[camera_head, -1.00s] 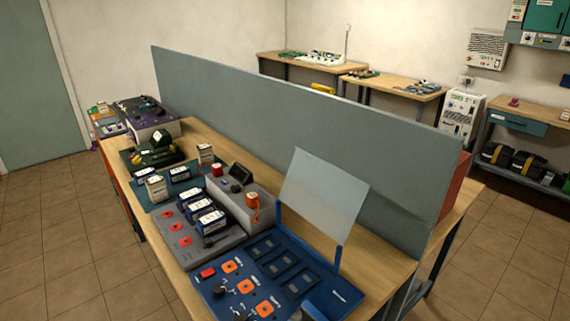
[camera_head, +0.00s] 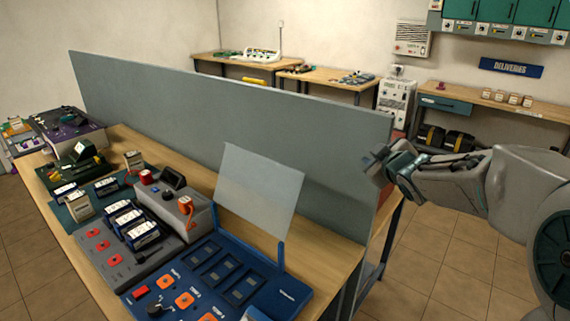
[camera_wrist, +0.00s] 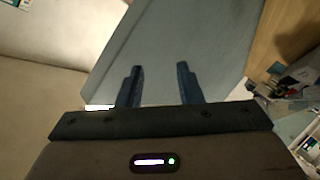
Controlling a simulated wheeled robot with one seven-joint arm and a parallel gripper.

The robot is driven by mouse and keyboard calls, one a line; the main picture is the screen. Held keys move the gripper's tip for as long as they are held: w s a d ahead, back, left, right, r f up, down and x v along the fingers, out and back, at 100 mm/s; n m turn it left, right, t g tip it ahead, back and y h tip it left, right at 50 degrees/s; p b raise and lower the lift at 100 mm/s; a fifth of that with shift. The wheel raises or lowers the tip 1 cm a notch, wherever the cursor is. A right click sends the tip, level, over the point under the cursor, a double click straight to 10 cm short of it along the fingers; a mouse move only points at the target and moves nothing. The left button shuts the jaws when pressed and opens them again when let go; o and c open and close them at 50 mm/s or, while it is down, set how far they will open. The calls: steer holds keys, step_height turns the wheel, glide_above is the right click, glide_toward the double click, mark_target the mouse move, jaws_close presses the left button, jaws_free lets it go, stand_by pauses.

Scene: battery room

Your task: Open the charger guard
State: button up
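The charger guard is a pale see-through panel (camera_head: 258,192). It stands raised and tilted back on blue side arms at the rear of the blue charger base (camera_head: 290,293). Several dark, empty-looking slots (camera_head: 222,268) in the base lie uncovered in front of it. My gripper (camera_head: 376,168) is to the right of the guard, apart from it, near the end of the grey divider. In the wrist view my gripper (camera_wrist: 158,70) has its two dark blue fingers spread, with nothing between them. The grey panel surface fills the view beyond them.
The tall grey divider (camera_head: 220,125) runs along the bench behind the guard. Left of the charger base are a grey charger with batteries (camera_head: 130,222) and an orange-handled item (camera_head: 186,207). Benches (camera_head: 320,76) stand along the back wall. Floor is free at right.

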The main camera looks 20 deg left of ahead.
mark_target(271, 162)
steer(key=w+a+f+n+g+y+b, duration=0.2)
steer(key=w+a+f+n+g+y, duration=0.15)
steer(key=a+n+y, duration=0.6)
steer(key=s+a+f+n+g+y+b, duration=0.1)
steer(key=s+a+f+n+g+y, duration=0.3)
steer(key=a+f+n+g+y, duration=0.3)
steer(key=shift+m+g+h, duration=0.55)
steer(key=shift+g+h, duration=0.1)
steer(key=p+x, duration=0.1)
steer(key=x, duration=0.2)
steer(key=r+p+x, duration=0.1)
steer(key=x, duration=0.3)
steer(key=p+x, duration=0.1)
steer(key=x, duration=0.3)
steer(key=shift+w+r, duration=0.2)
steer(key=shift+r, duration=0.15)
jaws_close()
